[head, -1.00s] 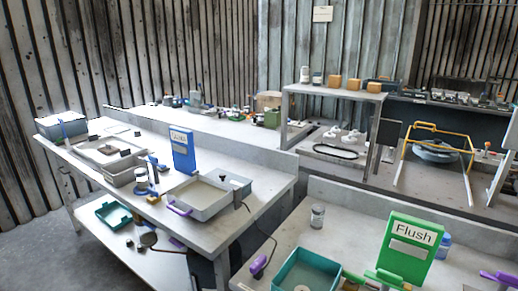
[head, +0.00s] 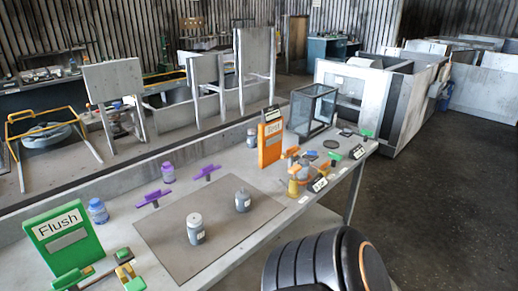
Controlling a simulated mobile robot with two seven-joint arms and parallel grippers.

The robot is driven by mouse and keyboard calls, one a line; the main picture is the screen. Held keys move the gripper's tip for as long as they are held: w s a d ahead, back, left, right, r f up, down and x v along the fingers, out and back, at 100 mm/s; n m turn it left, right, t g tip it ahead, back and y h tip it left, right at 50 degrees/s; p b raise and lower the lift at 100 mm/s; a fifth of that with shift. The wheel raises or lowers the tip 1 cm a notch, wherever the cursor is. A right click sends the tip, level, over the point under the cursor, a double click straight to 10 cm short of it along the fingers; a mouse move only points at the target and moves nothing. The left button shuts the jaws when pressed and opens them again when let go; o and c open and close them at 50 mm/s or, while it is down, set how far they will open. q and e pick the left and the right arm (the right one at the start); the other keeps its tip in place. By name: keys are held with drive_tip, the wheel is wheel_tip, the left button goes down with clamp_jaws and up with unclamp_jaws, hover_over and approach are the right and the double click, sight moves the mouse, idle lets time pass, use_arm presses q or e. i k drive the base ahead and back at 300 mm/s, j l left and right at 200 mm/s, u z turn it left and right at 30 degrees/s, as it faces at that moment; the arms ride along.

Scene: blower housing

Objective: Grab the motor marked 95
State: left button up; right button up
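Two small grey cylinders that look like motors stand upright on a grey-brown mat (head: 165,245) on the workbench. The nearer cylinder (head: 195,232) has a pale top and a label band too small to read. The farther cylinder (head: 242,203) is darker with a thin stub on top. I cannot make out the number 95 on either. Neither gripper is in view. A black ribbed part, which appears to be my own arm, covers the lower middle right and hides part of the bench's front edge.
A green "Flush" sign (head: 62,236) and blue jar (head: 98,210) stand left. Purple clamps (head: 152,198) and a purple jar (head: 168,172) line the mat's back. An orange sign (head: 270,140), a glass-sided box (head: 312,108) and orange fixtures (head: 296,178) stand right. Floor (head: 440,200) right is clear.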

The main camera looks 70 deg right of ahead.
sight(242, 196)
drive_tip(key=z, duration=2.15)
